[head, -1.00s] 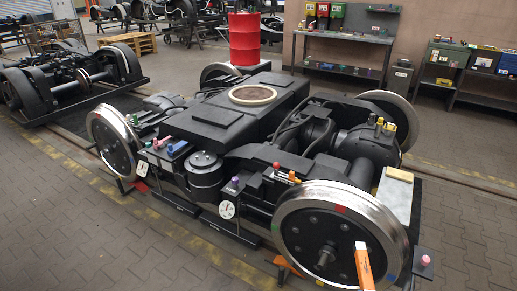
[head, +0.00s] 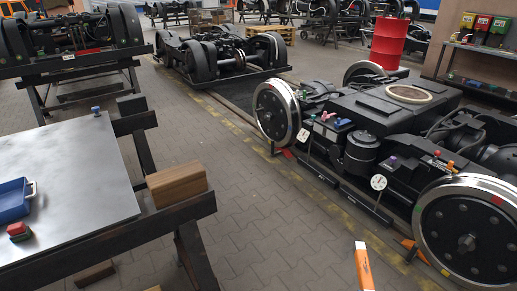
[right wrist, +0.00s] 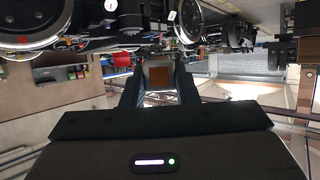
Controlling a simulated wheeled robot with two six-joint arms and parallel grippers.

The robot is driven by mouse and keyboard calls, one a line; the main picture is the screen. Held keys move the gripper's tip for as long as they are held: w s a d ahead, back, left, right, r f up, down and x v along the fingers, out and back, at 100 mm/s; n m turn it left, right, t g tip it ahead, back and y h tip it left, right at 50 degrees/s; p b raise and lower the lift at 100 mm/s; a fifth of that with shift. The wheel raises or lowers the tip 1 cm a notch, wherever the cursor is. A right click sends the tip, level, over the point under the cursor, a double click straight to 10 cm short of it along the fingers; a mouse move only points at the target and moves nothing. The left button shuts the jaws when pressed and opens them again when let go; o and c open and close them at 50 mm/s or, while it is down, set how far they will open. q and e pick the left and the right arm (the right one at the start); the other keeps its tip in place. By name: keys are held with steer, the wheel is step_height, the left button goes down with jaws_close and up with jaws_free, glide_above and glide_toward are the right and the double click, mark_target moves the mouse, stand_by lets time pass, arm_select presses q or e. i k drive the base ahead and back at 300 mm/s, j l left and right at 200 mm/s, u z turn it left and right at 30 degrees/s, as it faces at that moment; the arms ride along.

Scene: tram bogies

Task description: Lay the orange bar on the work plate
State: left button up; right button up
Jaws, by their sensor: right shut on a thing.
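The orange bar (head: 364,270) stands up from the bottom edge of the head view, with a pale tip; its lower part is cut off. The work plate (head: 85,165) is a flat grey metal sheet on dark trestles at the left of the head view. The bar is well to the right of the plate, apart from it. My left gripper is in neither current view.
A blue tray (head: 12,203) and a red-and-green block (head: 19,231) are at the plate's left. A wooden block (head: 177,184) sits on the trestle beam beside the plate. The black bogie (head: 365,125) fills the right; paved floor (head: 260,225) lies between.

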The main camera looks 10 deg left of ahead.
mark_target(72, 209)
steer(key=k+j+u, duration=0.25)
steer(key=j, duration=0.55)
steer(key=j+u, duration=0.25)
steer(key=j, duration=0.5)
steer(key=k+j+u, duration=0.2)
steer(key=j, duration=0.65)
steer(key=i+j, duration=0.2)
steer(key=j, duration=0.15)
steer(key=i+j, duration=0.2)
steer(key=i, duration=0.15)
